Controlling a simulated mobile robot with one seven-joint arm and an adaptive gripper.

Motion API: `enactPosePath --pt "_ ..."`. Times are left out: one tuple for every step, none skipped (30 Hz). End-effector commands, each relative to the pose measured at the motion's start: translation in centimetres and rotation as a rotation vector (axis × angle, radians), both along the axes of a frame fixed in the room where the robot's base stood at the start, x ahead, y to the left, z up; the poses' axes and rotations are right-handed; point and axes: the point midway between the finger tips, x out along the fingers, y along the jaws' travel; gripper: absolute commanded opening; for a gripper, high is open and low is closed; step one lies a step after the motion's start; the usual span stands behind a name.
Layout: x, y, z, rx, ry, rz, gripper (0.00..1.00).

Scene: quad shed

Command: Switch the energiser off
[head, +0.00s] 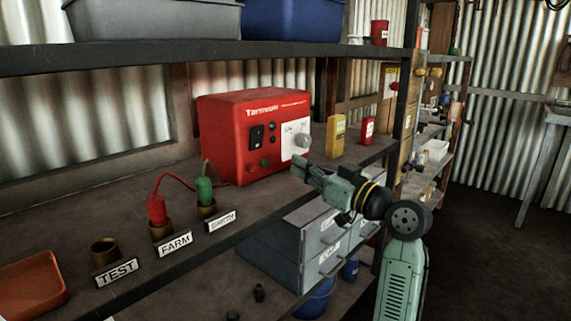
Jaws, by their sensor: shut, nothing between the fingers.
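The energiser is a red box (235,140) on the shelf, with a black rocker switch (256,137), small round buttons or lamps below it, and a white panel with a grey knob (302,141). I cannot tell the rocker's position. A red plug (156,208) sits in the brass socket labelled FARM, and a green plug (205,191) sits in the socket beside it; leads run from both to the energiser. My gripper (298,168) is shut and empty, in front of the energiser's lower right, pointing left. It appears apart from the energiser.
An empty brass socket (105,250) stands behind the TEST label. An orange tray (32,283) lies at the left. Yellow (336,135) and red (367,130) containers stand right of the energiser. Grey drawers (305,245) are below the shelf; an upper shelf (200,54) runs overhead.

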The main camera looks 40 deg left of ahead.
Motion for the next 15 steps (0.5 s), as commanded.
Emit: enactPosePath --pt "0.0 -0.8 -0.2 0.001 -0.001 -0.002 0.0" --pt "0.0 -1.1 -0.2 0.001 -0.001 -0.001 0.0" --pt "-0.1 -1.5 -0.3 0.0 -0.001 0.0 0.0" --pt "-0.1 -1.7 -0.3 0.0 -0.001 0.0 0.0" --pt "-0.1 -1.9 -0.3 0.0 -0.001 0.0 0.0" --pt "-0.1 -2.0 -0.3 0.0 -0.001 0.0 0.0" --pt "-0.1 -2.1 -0.3 0.001 -0.001 0.0 0.0" --pt "-0.2 -2.2 -0.3 0.001 0.0 0.0 0.0" --pt "-0.2 -2.2 -0.2 0.0 0.0 0.0 0.0" --pt "-0.2 -2.3 -0.2 0.0 0.0 0.0 0.0" --pt "-0.2 -2.3 -0.2 0.0 0.0 0.0 0.0" --pt "-0.2 -2.2 -0.2 0.0 0.0 0.001 0.0" --pt "-0.2 -2.2 -0.2 0.0 0.0 0.0 0.0" --pt "-0.2 -2.2 -0.2 0.0 0.0 0.001 0.0" --pt "-0.2 -2.2 -0.2 0.0 0.0 0.0 0.0"
